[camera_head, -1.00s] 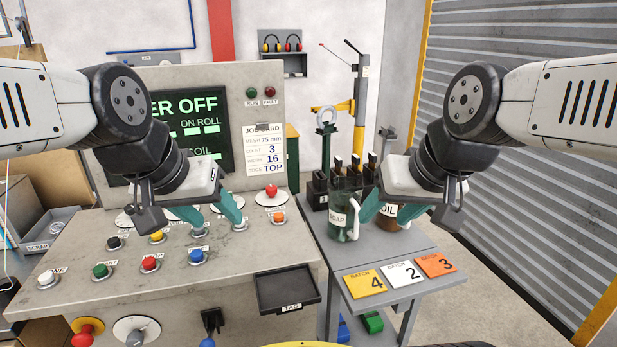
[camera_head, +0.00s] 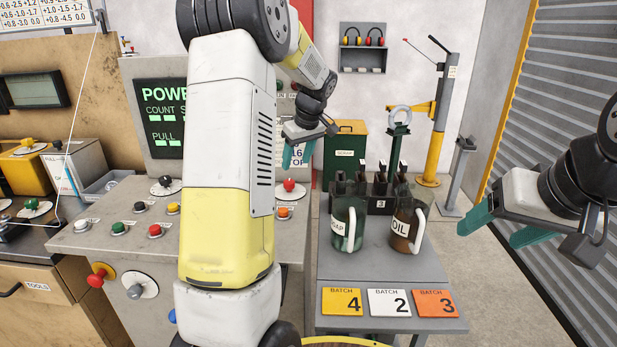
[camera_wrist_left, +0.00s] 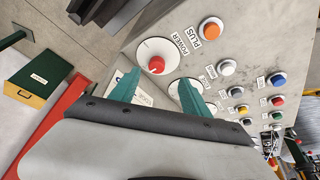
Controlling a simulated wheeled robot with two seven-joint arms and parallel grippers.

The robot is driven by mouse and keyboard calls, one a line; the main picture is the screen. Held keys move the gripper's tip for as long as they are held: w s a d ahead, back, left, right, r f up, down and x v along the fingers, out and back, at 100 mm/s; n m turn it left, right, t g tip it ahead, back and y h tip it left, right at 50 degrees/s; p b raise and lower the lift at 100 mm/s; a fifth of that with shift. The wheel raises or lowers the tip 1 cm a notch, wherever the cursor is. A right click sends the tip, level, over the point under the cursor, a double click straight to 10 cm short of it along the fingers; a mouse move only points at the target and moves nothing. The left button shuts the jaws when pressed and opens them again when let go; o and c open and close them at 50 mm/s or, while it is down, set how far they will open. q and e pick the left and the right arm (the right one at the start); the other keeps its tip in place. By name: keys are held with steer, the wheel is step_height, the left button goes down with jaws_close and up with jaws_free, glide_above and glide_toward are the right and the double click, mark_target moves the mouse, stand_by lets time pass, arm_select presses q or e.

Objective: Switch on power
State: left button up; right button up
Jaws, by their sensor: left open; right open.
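The red power knob (camera_head: 289,185) sits on a white round plate at the right back of the grey console (camera_head: 140,210). In the left wrist view the knob (camera_wrist_left: 157,65), labelled POWER, lies just beyond the fingertips, between them in the picture; I see no clear contact. My left gripper (camera_head: 298,158) is open and empty, above the knob in the head view; its teal fingers also show in the left wrist view (camera_wrist_left: 160,80). My right gripper (camera_head: 490,230) is open and empty at the right, away from the console.
An orange PLUS button (camera_wrist_left: 211,30) is close beside the knob. The side table (camera_head: 330,270) holds a soap jug (camera_head: 345,225), an oil jug (camera_head: 405,225) and batch cards (camera_head: 388,302). A green cabinet (camera_head: 345,150) stands behind.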

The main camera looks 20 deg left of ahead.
mark_target(289, 181)
arm_select(q)
steer(key=shift+n, duration=0.5)
steer(key=x, duration=0.3)
steer(key=w+x, duration=0.1)
steer(key=x, duration=0.6)
steer(key=shift+w+a+r, duration=0.1)
steer(key=shift+w+a, duration=0.1)
steer(key=shift+a, duration=0.2)
steer(key=shift+y, duration=0.3)
jaws_close()
